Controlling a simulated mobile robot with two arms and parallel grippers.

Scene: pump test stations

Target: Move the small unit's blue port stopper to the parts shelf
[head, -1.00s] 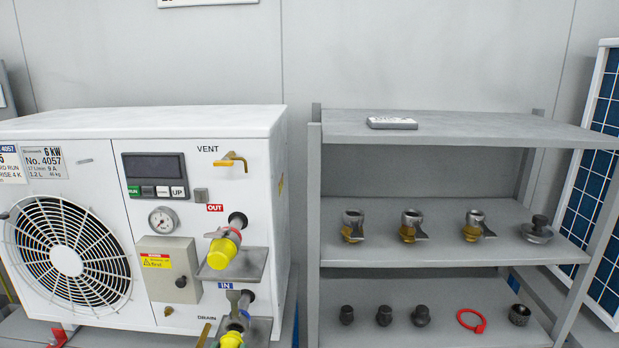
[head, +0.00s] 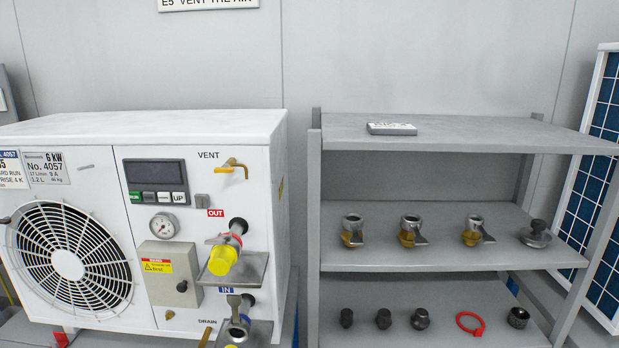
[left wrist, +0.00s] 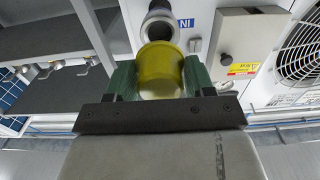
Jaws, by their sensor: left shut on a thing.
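My left gripper (left wrist: 160,82) is shut on a yellow stopper (left wrist: 160,70), with a green finger on each side of it. The stopper is right at the lower port (left wrist: 160,26) with the blue IN label; whether they touch I cannot tell. In the head view this port (head: 238,326) is low on the white unit (head: 200,125), and only a sliver of yellow shows at the bottom edge. Another yellow stopper (head: 222,261) sits on the upper port with the red OUT label. The grey parts shelf (head: 440,266) stands right of the unit. My right gripper is not in view.
Several metal fittings (head: 411,230) stand on the middle shelf. The top board is bare except for a small label block (head: 392,128). A metal drip plate (head: 252,268) juts out under the upper port.

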